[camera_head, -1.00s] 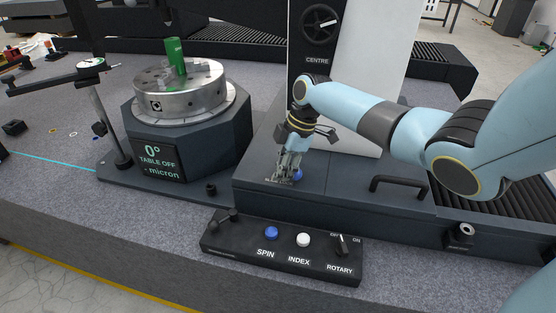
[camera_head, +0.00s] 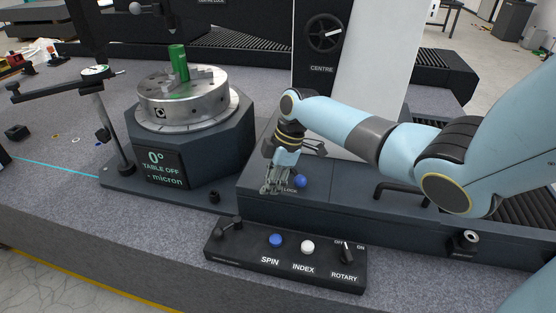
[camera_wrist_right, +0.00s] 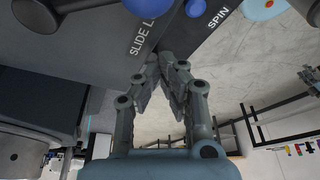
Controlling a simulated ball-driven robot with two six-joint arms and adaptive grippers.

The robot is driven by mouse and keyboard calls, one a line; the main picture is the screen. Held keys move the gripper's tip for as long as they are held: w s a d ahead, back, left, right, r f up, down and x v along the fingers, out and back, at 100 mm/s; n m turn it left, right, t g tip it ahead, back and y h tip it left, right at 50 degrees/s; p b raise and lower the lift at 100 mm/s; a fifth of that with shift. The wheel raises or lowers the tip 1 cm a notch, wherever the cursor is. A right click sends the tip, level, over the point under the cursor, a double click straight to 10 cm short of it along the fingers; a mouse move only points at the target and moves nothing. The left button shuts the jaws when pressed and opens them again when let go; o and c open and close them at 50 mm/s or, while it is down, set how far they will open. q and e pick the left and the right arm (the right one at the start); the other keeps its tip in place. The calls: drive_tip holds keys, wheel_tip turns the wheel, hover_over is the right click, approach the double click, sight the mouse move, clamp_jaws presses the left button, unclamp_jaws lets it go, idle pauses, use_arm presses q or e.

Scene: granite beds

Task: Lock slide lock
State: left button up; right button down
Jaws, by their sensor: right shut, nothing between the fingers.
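The slide lock has a blue ball knob (camera_head: 301,181) on the dark machine base, just right of its partly hidden label. My right gripper (camera_head: 270,189) is shut and empty, pointing down just left of the knob and in front of part of the label. In the right wrist view the fingertips (camera_wrist_right: 164,57) come together beside the label. I cannot tell whether the gripper touches the base or the knob. My left gripper is not in view.
A control box (camera_head: 290,262) with SPIN, INDEX and ROTARY controls stands in front of the base. A round chuck table (camera_head: 185,104) holding a green part (camera_head: 179,63) is at the left. A black handle (camera_head: 400,188) stands right of the knob.

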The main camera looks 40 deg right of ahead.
drive_tip(key=v, duration=1)
drive_tip(key=shift+d, duration=0.3)
drive_tip(key=shift+f, duration=0.1)
